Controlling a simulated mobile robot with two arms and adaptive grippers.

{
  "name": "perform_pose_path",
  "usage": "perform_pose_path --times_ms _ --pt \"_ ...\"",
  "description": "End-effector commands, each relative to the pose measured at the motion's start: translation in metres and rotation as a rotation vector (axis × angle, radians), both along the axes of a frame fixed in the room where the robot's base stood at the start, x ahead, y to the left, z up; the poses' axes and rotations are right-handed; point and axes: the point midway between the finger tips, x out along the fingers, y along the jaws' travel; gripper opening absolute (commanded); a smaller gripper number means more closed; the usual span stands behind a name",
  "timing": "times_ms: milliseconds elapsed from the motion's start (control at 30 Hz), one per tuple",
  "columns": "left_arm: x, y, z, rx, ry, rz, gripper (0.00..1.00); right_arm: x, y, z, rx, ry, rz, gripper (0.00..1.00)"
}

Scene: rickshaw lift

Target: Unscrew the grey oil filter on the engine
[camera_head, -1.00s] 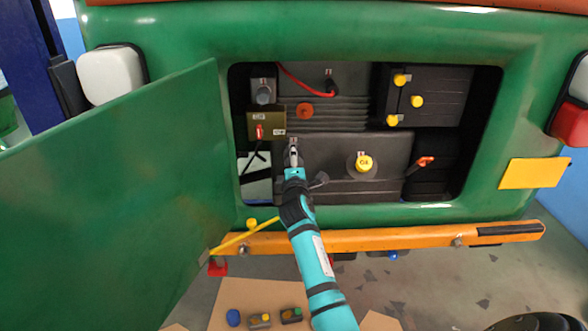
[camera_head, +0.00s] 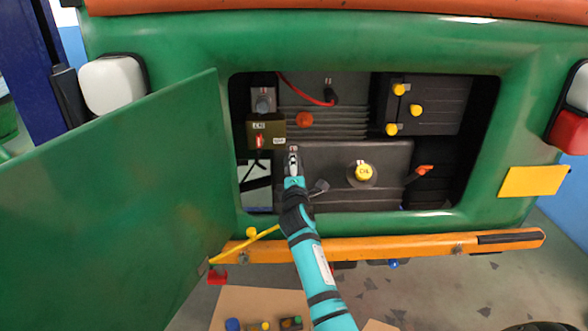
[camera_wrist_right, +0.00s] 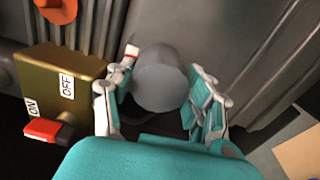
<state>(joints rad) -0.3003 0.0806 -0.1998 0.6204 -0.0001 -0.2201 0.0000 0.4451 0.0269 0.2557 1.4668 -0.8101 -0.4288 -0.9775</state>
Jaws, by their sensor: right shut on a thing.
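The grey oil filter (camera_wrist_right: 161,78) is a round, blunt cylinder on the engine in the right wrist view. My right gripper (camera_wrist_right: 160,97) has a finger on each side of it and is shut on it. In the head view my right gripper (camera_head: 293,162) is at the left part of the engine block (camera_head: 325,160), inside the open bay, and largely hides the filter. My left gripper is in neither view.
An ON/OFF switch box (camera_wrist_right: 62,90) with a red switch (camera_wrist_right: 48,130) is close to the left finger. A yellow oil cap (camera_head: 364,172) and an orange cap (camera_head: 305,119) are nearby. The green door (camera_head: 110,200) hangs open at left; an orange bumper (camera_head: 400,245) runs below.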

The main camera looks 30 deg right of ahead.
Motion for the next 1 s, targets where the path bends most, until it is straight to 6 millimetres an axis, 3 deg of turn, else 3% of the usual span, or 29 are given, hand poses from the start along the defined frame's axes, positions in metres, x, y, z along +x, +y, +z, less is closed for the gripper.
perform_pose_path --times_ms 300,767,1000 --pt "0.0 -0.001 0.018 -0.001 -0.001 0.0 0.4 0.001 0.0 0.003 -0.203 0.123 0.0 0.15" --pt "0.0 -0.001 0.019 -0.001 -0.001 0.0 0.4 0.001 -0.001 0.002 -0.245 0.147 0.0 0.15" --pt "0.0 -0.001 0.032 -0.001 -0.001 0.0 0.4 0.001 -0.001 0.005 -0.384 0.232 0.0 0.15"
